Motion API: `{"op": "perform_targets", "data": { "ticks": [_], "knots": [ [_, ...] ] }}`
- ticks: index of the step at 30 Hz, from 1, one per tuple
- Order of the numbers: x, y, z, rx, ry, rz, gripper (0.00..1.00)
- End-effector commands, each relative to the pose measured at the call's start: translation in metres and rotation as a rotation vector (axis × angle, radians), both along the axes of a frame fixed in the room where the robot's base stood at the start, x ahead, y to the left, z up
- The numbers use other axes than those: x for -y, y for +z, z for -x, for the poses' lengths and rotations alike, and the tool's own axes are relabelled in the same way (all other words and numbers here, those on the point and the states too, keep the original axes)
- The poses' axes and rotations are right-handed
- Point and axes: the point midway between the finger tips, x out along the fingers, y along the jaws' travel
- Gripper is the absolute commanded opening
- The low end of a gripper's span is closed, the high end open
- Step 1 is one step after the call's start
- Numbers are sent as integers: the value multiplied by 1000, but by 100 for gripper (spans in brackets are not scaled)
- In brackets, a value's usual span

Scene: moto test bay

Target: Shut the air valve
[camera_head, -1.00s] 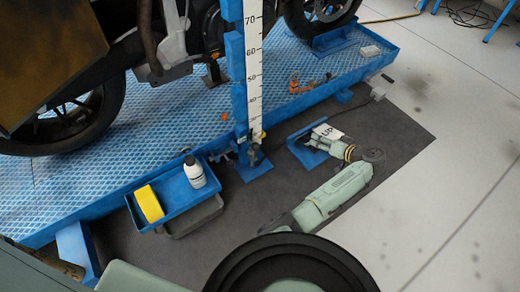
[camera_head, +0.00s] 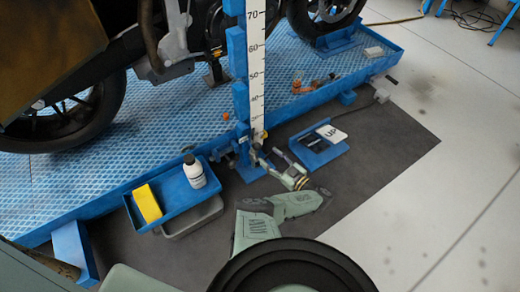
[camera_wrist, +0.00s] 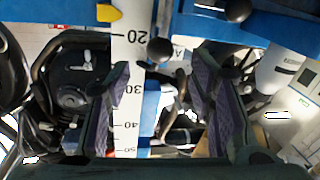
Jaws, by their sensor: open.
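In the wrist view, a black ball knob (camera_wrist: 160,50) stands in front of the blue post (camera_wrist: 152,105), next to a partly hidden label that starts with "A". It looks like the air valve's handle, but its body and setting are unclear. My gripper (camera_wrist: 160,88) is open, with a finger on each side of the post and knob. The knob appears between the fingertips, and nothing is visibly gripped. In the head view, my gripper (camera_head: 266,156) is close to the foot of the blue post, and the valve is too small to make out.
A white ruler (camera_head: 254,70) runs up the post beside the blue motorcycle platform (camera_head: 180,110). A blue tray (camera_head: 174,205) holds a white bottle (camera_head: 194,172) and a yellow block (camera_head: 147,204). A blue bracket with an "UP" card (camera_head: 331,134) lies to the right.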

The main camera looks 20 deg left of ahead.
Motion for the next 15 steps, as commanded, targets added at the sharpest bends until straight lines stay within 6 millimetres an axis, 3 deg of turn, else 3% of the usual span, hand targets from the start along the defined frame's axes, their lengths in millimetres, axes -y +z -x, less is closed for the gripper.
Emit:
{"op": "perform_targets", "data": {
  "ticks": [6, 15],
  "knots": [
    [-37, 0, -19, 0, 0, -3, 49],
    [-58, 0, -29, 0, 0, 1, 49]
  ]
}}
